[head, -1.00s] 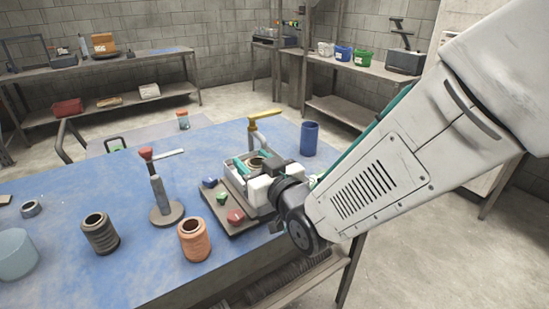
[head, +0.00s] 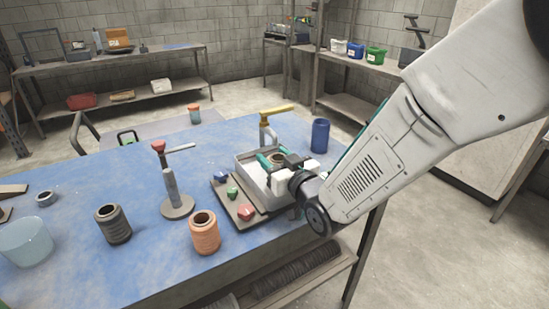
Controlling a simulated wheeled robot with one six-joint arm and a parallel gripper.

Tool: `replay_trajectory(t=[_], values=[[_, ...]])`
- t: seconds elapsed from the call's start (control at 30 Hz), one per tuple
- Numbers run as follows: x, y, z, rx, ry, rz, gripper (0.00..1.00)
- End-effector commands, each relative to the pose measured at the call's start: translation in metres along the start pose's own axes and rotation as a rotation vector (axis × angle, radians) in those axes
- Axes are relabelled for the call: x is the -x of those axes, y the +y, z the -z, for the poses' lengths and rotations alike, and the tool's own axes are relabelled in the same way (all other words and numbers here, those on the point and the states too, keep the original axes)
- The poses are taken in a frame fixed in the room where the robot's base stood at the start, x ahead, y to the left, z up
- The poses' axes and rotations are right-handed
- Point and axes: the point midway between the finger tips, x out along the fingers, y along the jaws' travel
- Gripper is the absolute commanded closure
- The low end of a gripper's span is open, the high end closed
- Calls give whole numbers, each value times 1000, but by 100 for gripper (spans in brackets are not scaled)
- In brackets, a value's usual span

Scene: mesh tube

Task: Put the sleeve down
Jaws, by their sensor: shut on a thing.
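My gripper (head: 274,160) is at the right side of a grey open-topped tray (head: 245,168) on the blue workbench. Its teal fingers are shut on a brown, hollow sleeve (head: 277,159), whose upper rim shows between them. The white gripper body and my arm hide the sleeve's lower part and the tray's right side. I cannot tell whether the sleeve touches the tray floor.
A button panel (head: 238,207) lies before the tray, a yellow-handled tap (head: 268,117) behind, a blue cup (head: 320,135) to the right.

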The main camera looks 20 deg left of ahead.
Motion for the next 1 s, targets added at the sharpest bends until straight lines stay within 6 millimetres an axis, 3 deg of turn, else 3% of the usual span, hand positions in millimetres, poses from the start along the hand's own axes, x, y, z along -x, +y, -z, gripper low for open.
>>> replay_trajectory(t=[0.1, 0.13, 0.2, 0.57, 1.0], values=[[0, 0, -4, 0, -1, 0, 78], [0, 0, -3, 0, -1, 0, 45], [0, 0, -3, 0, 0, 0, 31], [2, 0, 1, 0, -1, 0, 31], [89, 0, 1, 0, -1, -1, 31]])
